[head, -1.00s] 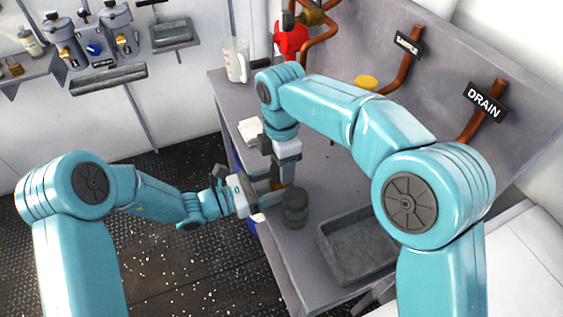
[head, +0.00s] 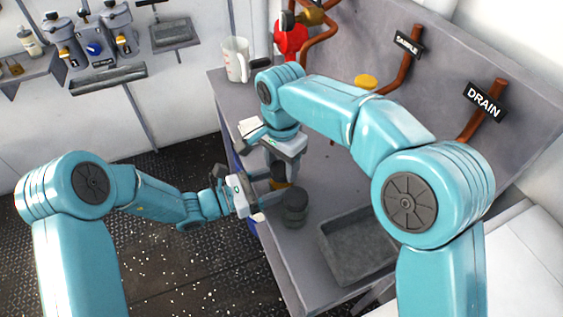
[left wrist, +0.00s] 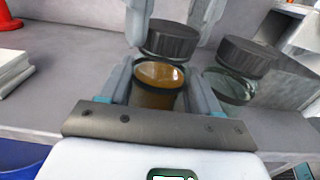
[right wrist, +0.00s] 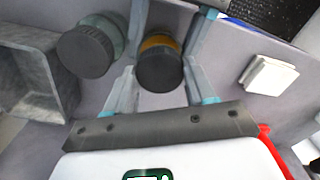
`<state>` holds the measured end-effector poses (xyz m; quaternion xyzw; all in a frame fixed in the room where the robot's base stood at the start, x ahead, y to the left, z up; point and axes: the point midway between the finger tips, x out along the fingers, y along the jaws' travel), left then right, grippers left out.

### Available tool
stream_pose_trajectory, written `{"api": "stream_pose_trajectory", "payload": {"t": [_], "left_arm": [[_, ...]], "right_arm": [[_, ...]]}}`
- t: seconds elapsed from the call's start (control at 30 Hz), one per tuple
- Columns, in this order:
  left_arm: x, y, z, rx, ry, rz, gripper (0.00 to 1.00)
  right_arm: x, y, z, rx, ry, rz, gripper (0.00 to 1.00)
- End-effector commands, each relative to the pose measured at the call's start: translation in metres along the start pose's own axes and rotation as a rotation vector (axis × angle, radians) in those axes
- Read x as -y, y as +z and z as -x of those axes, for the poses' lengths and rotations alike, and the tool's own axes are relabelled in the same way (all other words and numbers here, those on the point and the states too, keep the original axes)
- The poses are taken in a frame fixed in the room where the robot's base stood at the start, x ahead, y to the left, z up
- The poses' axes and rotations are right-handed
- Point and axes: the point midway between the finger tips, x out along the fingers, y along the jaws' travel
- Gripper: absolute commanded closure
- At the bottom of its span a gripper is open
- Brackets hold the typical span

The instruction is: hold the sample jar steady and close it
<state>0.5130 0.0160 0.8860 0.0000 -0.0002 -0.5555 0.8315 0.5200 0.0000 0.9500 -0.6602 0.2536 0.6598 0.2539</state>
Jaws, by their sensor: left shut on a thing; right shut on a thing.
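The sample jar (left wrist: 158,95) holds amber liquid and stands upright with its mouth open in the left wrist view. My left gripper (head: 266,193) is shut around the jar's body from the side. A dark ribbed lid (left wrist: 170,40) is held above the mouth, slightly off to the far side, with the amber surface showing below it. My right gripper (head: 280,172) points down from above and is shut on this lid, which also shows in the right wrist view (right wrist: 160,70). There the lid covers most of the jar, leaving an amber strip (right wrist: 160,42).
A second, clear jar with a dark lid (head: 295,207) stands close beside the held jar. A grey tray (head: 325,245) lies to the right on the bench. A white block (right wrist: 268,75) lies near the bench edge. A measuring jug (head: 236,60) stands at the back.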

Motion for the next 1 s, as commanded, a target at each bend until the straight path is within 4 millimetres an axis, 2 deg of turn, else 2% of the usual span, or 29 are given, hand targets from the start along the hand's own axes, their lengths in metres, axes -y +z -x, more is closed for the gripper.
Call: {"api": "stream_pose_trajectory", "payload": {"t": [0.03,0.17,0.2,0.3,0.67,0.77,1.0], "left_arm": [[0.0,-0.001,0.0,-0.002,0.001,0.001,1.0],[0.0,-0.001,0.0,-0.002,0.001,0.001,1.0],[0.0,-0.001,0.0,-0.002,0.001,0.001,1.0],[0.0,-0.001,0.0,-0.002,0.001,0.001,1.0],[0.0,-0.001,0.0,-0.002,0.001,0.001,1.0],[0.0,-0.001,0.0,-0.002,0.001,0.001,1.0],[0.0,-0.001,0.0,-0.002,0.001,0.0,1.0]], "right_arm": [[0.0,0.001,0.0,0.002,0.002,-0.067,0.82],[0.0,0.001,0.0,0.002,0.002,-0.066,0.82],[0.0,0.001,0.0,0.002,0.002,-0.065,0.42],[0.0,0.001,0.0,0.002,0.002,-0.065,0.16],[0.0,0.0,0.006,0.0,-0.001,-0.064,0.16],[0.001,0.0,0.02,-0.001,-0.003,-0.064,0.16],[0.001,0.001,0.074,0.0,-0.004,-0.064,0.16]]}}
